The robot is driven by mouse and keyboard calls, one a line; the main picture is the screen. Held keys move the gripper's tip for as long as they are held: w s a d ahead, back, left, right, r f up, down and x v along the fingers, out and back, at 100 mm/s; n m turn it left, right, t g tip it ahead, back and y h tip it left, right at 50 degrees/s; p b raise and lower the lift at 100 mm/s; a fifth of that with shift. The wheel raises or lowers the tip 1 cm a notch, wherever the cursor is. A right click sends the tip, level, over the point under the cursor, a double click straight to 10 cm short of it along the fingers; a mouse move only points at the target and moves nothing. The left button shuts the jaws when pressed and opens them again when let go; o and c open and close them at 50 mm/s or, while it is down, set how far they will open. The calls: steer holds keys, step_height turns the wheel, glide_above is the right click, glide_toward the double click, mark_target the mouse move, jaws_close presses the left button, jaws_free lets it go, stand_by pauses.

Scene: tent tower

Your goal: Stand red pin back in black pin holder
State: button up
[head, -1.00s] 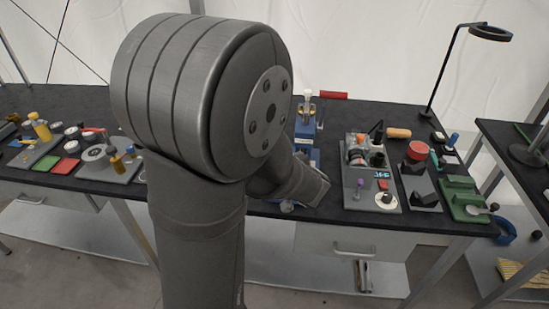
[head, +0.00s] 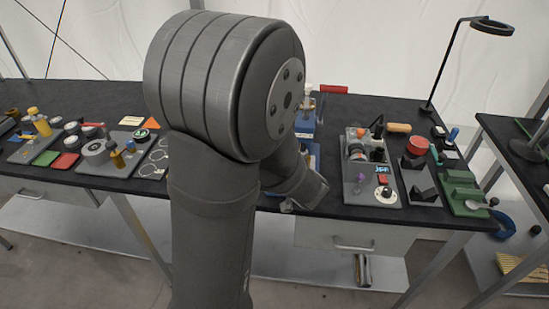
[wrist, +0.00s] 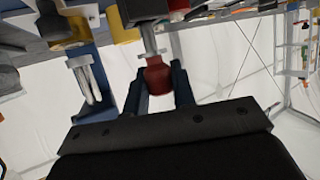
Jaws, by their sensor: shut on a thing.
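In the wrist view, a red pin (wrist: 157,76) with a thick red end and a thin grey shaft is between the two dark blue fingers of my gripper (wrist: 161,78). The gripper is shut on the red end. The grey shaft runs toward a black block (wrist: 142,9) at the top edge, which may be the black pin holder. I cannot tell whether the shaft's tip is in it or only in front of it. In the head view my arm hides the gripper and the pin, and I cannot make out the holder.
A blue stand (head: 306,120) is partly hidden behind my arm. To its right are a grey tray of parts (head: 372,197), a green block (head: 465,195) and a black lamp (head: 432,90). Several small parts and trays crowd the left. A blue upright (wrist: 92,85) stands beside the gripper in the wrist view.

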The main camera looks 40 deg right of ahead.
steer(key=shift+f, duration=1.15)
steer(key=o, duration=1)
steer(key=shift+o, duration=0.2)
steer(key=v, duration=1.7)
steer(key=shift+s+a, duration=0.15)
steer(key=x, duration=1.7)
steer(key=shift+w, duration=0.2)
steer(key=shift+s, duration=0.15)
